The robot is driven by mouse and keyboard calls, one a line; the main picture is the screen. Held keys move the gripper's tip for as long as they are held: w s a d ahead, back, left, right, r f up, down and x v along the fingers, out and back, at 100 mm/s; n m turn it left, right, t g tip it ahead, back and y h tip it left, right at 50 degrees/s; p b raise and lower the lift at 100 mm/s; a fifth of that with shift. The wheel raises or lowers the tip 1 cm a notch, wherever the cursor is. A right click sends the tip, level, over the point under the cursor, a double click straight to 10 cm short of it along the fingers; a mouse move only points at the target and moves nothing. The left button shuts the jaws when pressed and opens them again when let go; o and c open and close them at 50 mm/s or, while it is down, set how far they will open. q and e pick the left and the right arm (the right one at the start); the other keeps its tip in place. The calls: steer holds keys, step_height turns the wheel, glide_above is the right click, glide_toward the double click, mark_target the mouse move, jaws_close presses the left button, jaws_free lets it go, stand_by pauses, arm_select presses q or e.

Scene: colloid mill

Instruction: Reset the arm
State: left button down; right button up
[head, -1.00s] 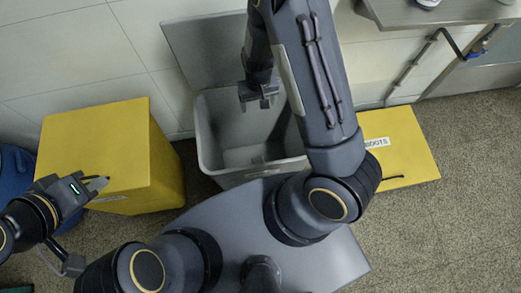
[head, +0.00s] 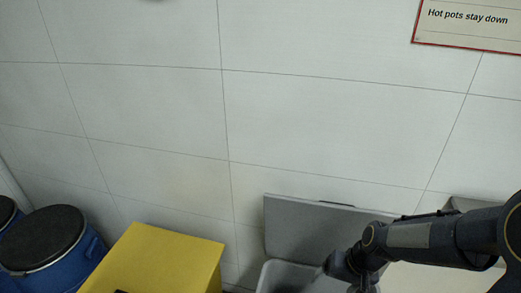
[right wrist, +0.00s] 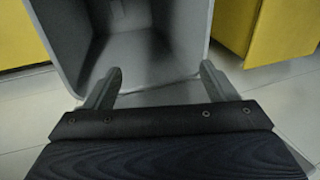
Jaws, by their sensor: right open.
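My right arm comes in from the right edge of the head view, its forearm (head: 425,235) reaching left and its wrist bending down over the open grey bin (head: 330,215). The right gripper fingers (right wrist: 158,84) show in the right wrist view. They stand wide apart with nothing between them, just at the near rim of the grey bin, which also shows there (right wrist: 62,55). The fingertips are below the head view. A small dark piece at the bottom edge, over the yellow box, is too little to identify; it may be my left gripper.
A yellow box (head: 160,260) stands left of the bin, and blue drums (head: 50,240) with black lids stand further left. A tiled white wall (head: 150,100) closes off the back. A sign (head: 466,20) hangs at the upper right.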

steer(key=s+d+r+n+t+p, duration=0.1)
steer(key=s+r+t, duration=0.3)
steer(key=s+r, duration=1.1)
steer(key=shift+d+r+y+p, duration=0.3)
steer(key=shift+r+p, duration=0.2)
steer(key=shift+r, duration=0.25)
